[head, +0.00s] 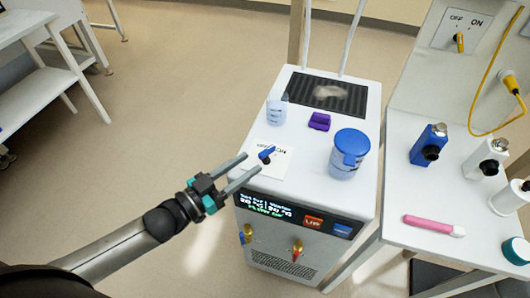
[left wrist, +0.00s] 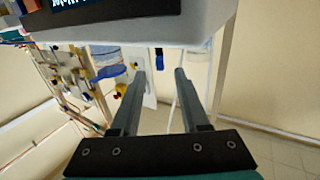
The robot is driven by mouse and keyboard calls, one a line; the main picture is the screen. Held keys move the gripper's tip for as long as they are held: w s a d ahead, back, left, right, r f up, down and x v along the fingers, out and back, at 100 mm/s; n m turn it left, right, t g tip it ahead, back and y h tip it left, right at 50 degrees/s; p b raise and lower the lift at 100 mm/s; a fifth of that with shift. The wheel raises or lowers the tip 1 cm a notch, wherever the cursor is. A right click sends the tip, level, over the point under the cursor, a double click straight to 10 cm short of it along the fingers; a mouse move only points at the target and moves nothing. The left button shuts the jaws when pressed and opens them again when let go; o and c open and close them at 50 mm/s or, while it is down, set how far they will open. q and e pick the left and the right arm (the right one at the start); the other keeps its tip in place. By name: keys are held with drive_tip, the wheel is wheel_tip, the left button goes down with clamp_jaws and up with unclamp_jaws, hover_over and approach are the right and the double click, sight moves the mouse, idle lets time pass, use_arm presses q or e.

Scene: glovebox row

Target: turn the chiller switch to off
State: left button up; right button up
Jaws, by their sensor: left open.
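The chiller (head: 310,190) is a white box with a front display. On its top, near the front left, a white plate (head: 284,166) marked OFF and ON carries the blue chiller switch (head: 266,153). Which mark its handle points to is not clear. My left gripper (head: 253,163) is open, its fingertips at the plate's front-left side, just short of the switch. I cannot tell any contact. In the left wrist view, which looks upside down, a small blue piece, likely the switch (left wrist: 158,57), shows between the fingertips (left wrist: 158,72). My right gripper is not in view.
A clear beaker (head: 276,108), a purple block (head: 319,121) and a blue-lidded jar (head: 349,155) stand on the chiller. Another switch, yellow-handled (head: 460,42), is on the wall panel at right. A bench (head: 440,195) holds bottles and a pink tube (head: 433,225).

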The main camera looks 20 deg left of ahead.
sight(259, 157)
use_arm(q)
drive_tip(key=x, duration=0.6)
drive_tip(key=shift+w+d+b, duration=0.1)
drive_tip(key=shift+w+b, duration=0.1)
drive_tip(key=shift+b, duration=0.15)
clamp_jaws()
idle(0.3)
